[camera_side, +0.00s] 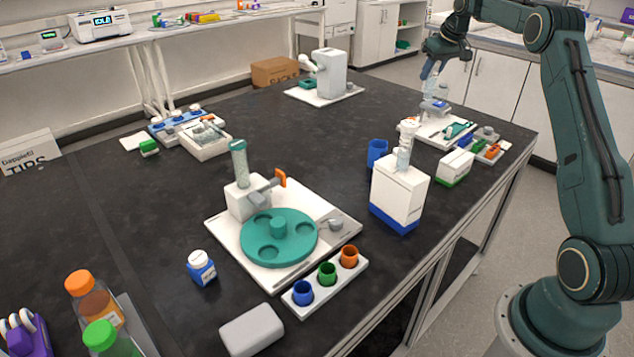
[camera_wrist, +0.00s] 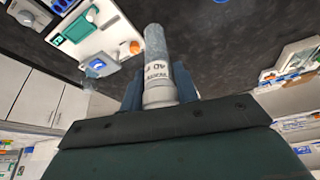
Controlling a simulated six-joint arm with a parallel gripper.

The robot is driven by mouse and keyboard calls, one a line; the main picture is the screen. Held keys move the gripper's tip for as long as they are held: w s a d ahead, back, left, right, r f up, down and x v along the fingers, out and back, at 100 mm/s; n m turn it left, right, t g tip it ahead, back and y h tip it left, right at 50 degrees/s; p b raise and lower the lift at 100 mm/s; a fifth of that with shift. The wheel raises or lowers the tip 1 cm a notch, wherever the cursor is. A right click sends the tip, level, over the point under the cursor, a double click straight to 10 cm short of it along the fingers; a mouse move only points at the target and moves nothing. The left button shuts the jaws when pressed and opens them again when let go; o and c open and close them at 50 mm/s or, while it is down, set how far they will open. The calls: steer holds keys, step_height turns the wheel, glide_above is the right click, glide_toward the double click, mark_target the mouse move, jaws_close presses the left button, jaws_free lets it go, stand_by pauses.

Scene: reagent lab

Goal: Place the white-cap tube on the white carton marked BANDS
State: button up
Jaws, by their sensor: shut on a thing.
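My gripper (camera_side: 429,72) is at the far right of the table, above a white device with a teal part. In the wrist view, my gripper (camera_wrist: 158,88) is shut on the white-cap tube (camera_wrist: 155,45). The tube's white cap end is near the palm, and its greyish labelled body points away from it. In the side view the tube is small and hard to make out. A white carton with a green lower band (camera_side: 456,164) stands near the table's right edge; its lettering is too small to read, so I cannot tell whether it is marked BANDS.
The white device with a teal part (camera_side: 447,125) is below my gripper. A tall white box with a blue base (camera_side: 399,190) and a blue cup (camera_side: 377,151) stand nearer the camera. A teal-disc device (camera_side: 279,236) fills the middle front. The dark table behind it is mostly clear.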

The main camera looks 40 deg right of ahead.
steer(key=s+a+r, duration=0.1)
steer(key=s+r, duration=0.3)
steer(key=s, duration=0.3)
steer(key=s+a+r, duration=0.1)
steer(key=s+r, duration=0.2)
steer(key=s, duration=0.4)
step_height(320, 180, down, 16)
steer(key=shift+r, duration=0.25)
stand_by(0.3)
steer(key=shift+f, duration=2.1)
steer(key=shift+f, duration=0.15)
steer(key=o, duration=0.9)
